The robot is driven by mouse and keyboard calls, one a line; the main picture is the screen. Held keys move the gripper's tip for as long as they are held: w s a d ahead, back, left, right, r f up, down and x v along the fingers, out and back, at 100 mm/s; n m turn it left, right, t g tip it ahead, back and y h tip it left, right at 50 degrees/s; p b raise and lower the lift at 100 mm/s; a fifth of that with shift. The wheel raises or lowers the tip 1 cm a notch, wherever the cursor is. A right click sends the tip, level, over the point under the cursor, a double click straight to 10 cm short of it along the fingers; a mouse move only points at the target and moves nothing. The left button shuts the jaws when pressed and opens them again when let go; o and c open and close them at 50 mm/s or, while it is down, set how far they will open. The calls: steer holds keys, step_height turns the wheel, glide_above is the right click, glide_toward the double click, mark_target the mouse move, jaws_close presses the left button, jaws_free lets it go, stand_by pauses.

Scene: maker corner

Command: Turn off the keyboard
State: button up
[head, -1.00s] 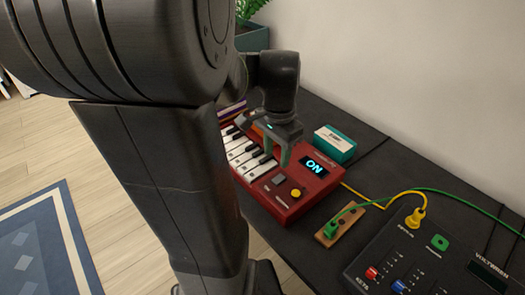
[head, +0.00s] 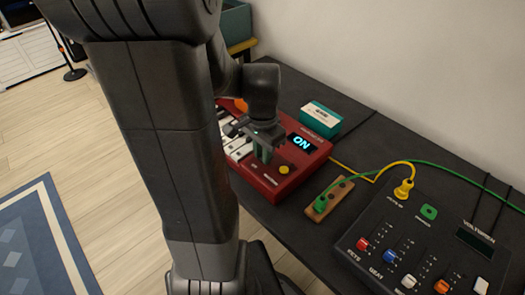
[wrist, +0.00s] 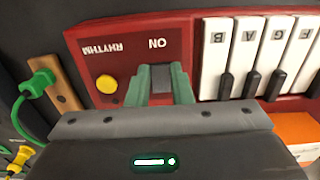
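The red keyboard (head: 262,187) lies on the dark bench, its display (head: 302,142) lit with "ON". It has white and black keys and a yellow knob (head: 284,170), which also shows in the wrist view (wrist: 106,84). In the wrist view, a grey switch (wrist: 160,77) sits by an "ON" label on the keyboard (wrist: 88,50). My gripper (head: 264,152) is over the panel beside the keys. Its green fingers (wrist: 160,85) are apart, one on each side of the switch. I cannot tell whether they touch it. In the head view the gripper hides the switch.
A teal box (head: 319,120) stands behind the keyboard. A wooden jack block (head: 330,199) with a green plug and a dark mixer (head: 400,225) with coloured knobs stand to the right. Green and yellow cables cross the bench there. An orange object (wrist: 295,130) is near the keys.

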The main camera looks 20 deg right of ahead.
jaws_close()
steer(key=shift+d+r+y+p, duration=0.2)
steer(key=shift+r+y+p, duration=0.2)
steer(key=shift+p, duration=0.8)
steer(key=shift+w+d+f+g+y+p, duration=0.1)
steer(key=shift+g+y+p, duration=0.2)
steer(key=shift+y+p, duration=0.3)
steer(key=shift+w+d+f+g+y+p, duration=0.1)
steer(key=shift+g+y+p, duration=0.25)
steer(key=shift+p, duration=0.3)
steer(key=o, duration=0.7)
jaws_free()
steer(key=p+v, duration=0.1)
steer(key=v, duration=1.2)
steer(key=shift+r+p, duration=0.3)
steer(key=shift+s+d+f, duration=0.1)
steer(key=shift+s, duration=0.05)
